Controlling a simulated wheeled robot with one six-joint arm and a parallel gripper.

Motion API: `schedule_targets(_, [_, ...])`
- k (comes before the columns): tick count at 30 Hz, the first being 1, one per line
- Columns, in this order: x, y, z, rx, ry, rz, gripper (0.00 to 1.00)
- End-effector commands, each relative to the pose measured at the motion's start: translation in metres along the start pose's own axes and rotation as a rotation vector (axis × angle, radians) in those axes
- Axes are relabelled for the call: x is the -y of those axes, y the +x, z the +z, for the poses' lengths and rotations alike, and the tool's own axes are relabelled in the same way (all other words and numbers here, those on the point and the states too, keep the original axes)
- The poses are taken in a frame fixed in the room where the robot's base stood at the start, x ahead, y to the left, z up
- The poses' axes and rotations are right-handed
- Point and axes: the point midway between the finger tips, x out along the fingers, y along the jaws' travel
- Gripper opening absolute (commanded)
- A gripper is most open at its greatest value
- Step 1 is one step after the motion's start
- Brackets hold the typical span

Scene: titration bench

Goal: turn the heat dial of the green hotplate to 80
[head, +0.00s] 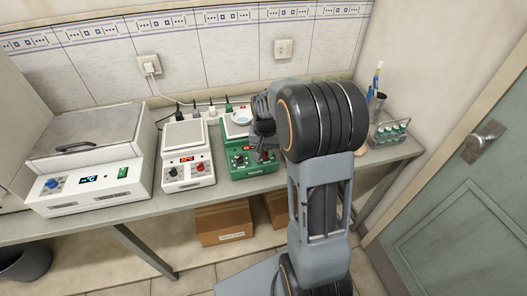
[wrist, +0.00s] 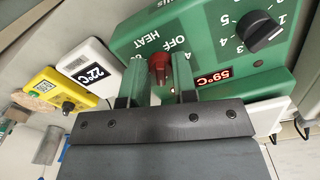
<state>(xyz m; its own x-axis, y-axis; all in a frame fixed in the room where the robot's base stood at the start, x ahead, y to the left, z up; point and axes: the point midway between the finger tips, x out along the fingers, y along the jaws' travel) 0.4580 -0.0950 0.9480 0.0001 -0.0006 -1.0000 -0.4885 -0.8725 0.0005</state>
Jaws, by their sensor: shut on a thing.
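The red display (wrist: 214,77) seems to read 59°C. A black numbered dial (wrist: 262,31) sits to its right.
A white hotplate (head: 187,150) stands just left of the green one, and a large lidded white bath (head: 88,160) further left. A rack of vials (head: 390,132) is at the bench's right end. The wrist view shows a white 22°C unit (wrist: 92,70) and a yellow device (wrist: 55,92).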

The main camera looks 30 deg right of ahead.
Motion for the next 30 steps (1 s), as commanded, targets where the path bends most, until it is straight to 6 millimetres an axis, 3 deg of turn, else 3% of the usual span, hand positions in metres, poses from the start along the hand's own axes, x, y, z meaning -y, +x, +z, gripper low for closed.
schedule_targets(30, [0.0071, -0.0010, -0.0028, 0.000, 0.962, -0.005, 0.02])
